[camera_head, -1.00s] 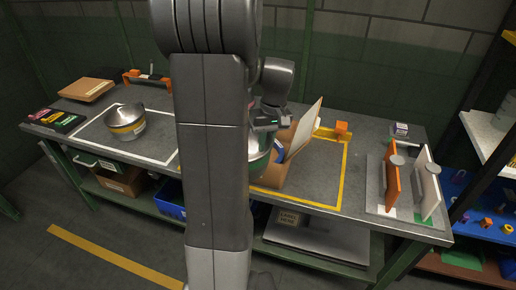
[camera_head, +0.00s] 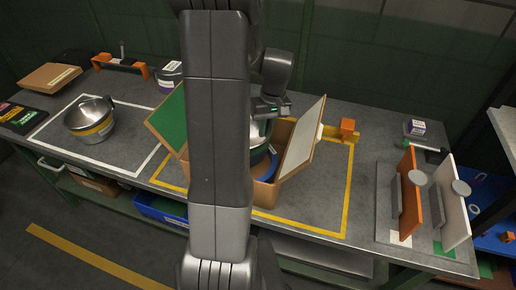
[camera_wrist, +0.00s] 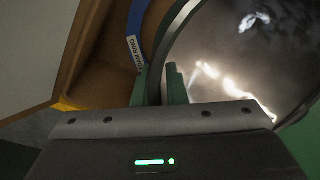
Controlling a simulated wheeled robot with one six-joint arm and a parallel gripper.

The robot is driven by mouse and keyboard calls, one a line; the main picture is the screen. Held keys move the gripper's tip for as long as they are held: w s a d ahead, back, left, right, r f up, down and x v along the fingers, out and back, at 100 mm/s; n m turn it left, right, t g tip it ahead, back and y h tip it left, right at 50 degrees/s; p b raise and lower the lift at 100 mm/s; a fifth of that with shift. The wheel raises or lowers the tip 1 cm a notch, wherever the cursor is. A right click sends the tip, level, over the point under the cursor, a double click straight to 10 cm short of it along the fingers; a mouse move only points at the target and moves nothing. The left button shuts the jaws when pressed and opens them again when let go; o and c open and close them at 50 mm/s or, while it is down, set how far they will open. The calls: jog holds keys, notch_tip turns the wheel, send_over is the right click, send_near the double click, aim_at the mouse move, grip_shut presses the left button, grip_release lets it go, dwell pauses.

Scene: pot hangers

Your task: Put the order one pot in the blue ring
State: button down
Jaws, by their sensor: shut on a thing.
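A shiny metal pot with a dark green band (camera_head: 259,131) is in my gripper (camera_head: 266,110), partly hidden behind my arm in the head view. In the wrist view, my gripper (camera_wrist: 166,86) has its green fingers closed on the rim of the pot (camera_wrist: 235,50). The pot is at the mouth of an open cardboard box (camera_head: 264,193). The blue ring (camera_head: 271,166) is inside the box, beside and below the pot. In the wrist view, the blue ring (camera_wrist: 137,30) shows as an arc with a lettered label, left of the pot. Whether the pot touches it cannot be told.
The box's green flap (camera_head: 170,118) and white flap (camera_head: 303,138) stand open on either side. An orange and white rack (camera_head: 407,190) stands at right. Bench between box and rack is clear.

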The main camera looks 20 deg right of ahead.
jog(key=shift+f, duration=3.45)
jog(key=shift+f, duration=0.1)
jog(key=c, duration=1.5)
grip_release()
jog(key=r, duration=0.4)
jog(key=d+r, duration=0.1)
jog(key=r, duration=0.7)
jog(key=shift+d, duration=0.3)
